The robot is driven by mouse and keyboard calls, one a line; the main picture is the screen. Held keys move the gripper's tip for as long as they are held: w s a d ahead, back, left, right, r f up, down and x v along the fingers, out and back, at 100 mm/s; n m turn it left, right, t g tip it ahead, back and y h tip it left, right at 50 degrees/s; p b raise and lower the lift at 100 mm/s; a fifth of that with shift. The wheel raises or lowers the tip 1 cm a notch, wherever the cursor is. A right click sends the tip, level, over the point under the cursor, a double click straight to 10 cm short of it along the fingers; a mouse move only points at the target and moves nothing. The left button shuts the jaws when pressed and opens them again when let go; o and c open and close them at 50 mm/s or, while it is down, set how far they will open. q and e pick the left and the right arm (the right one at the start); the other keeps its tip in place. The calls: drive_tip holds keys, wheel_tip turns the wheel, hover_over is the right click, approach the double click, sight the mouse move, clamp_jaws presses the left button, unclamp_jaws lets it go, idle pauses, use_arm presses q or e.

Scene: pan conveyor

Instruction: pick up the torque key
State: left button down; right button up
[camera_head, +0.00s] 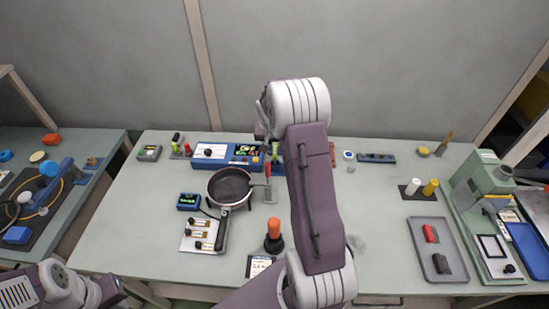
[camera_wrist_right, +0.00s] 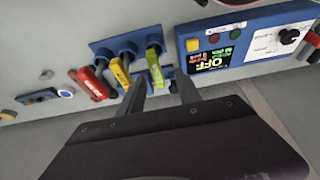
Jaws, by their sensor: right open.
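In the right wrist view, several handled tools stand in a blue rack: one green (camera_wrist_right: 155,66), one yellow (camera_wrist_right: 120,73) and one red (camera_wrist_right: 92,84). I cannot tell which of them is the torque key. My right gripper (camera_wrist_right: 160,88) is open, its two grey fingers reaching toward the rack with the green handle between their lines of sight. In the head view the right gripper (camera_head: 268,131) is over the back of the table, and my right arm hides part of the rack. The end of my left arm shows at the bottom left; its fingers cannot be made out.
A blue control box (camera_wrist_right: 250,42) stands beside the rack. The right-middle of the table is mostly clear.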

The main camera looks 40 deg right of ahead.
sight(275, 150)
drive_tip(key=shift+w+d+f, duration=0.1)
drive_tip(key=shift+w+f, duration=0.05)
drive_tip(key=shift+f, duration=0.2)
drive_tip(key=x, duration=0.3)
drive_tip(key=shift+s+d+f+p, duration=0.2)
drive_tip(key=shift+s+f+p, duration=0.05)
drive_tip(key=shift+f+p, duration=0.2)
drive_tip(key=shift+w+d+f, duration=0.15)
drive_tip(key=shift+w+f, duration=0.05)
drive_tip(key=shift+f, duration=0.15)
drive_tip(key=shift+r, duration=0.1)
clamp_jaws()
